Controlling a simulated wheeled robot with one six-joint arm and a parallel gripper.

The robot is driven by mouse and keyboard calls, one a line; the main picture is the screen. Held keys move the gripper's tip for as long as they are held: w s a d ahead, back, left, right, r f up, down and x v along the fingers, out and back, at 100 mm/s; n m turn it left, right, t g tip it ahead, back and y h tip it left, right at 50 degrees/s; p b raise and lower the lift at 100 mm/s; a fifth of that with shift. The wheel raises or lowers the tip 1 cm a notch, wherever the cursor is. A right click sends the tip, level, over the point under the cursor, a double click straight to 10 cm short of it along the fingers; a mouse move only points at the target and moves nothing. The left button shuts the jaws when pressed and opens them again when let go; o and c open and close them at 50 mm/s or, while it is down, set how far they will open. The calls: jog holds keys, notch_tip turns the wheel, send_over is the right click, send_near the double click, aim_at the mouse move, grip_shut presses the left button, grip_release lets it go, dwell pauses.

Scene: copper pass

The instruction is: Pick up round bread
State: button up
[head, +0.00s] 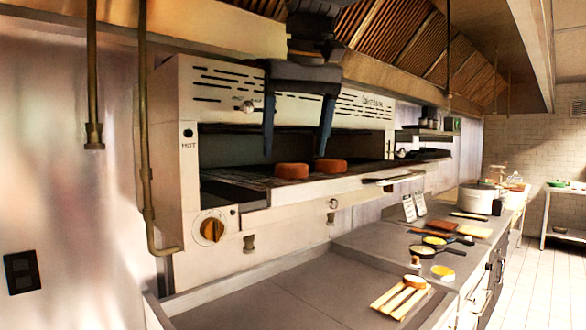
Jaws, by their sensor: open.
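Two round browned breads lie side by side on the rack (262,180) of the open oven-like grill (225,90): a left bread (291,171) and a right bread (330,166). My gripper (295,154) hangs down from the top in front of the grill, its two dark fingers wide apart and empty. In the picture its left fingertip is just above and left of the left bread. Its right fingertip is just above the gap between the breads and the right bread. I cannot tell its depth relative to the breads.
Below, a counter (290,295) holds slatted wood (388,300) with a small round bread-like piece (414,282) at its end. Small pans (422,250) and a large pot (478,198) stand farther right. A pipe (147,170) runs down at the left. The near counter is mostly clear.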

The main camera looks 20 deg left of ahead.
aim_at(292, 164)
jog(key=p+x, duration=0.1)
jog(key=x, duration=0.3)
jog(key=shift+w, duration=0.15)
jog(key=shift+c, duration=0.4)
jog(key=c, duration=1.1)
jog(key=shift+o, duration=0.2)
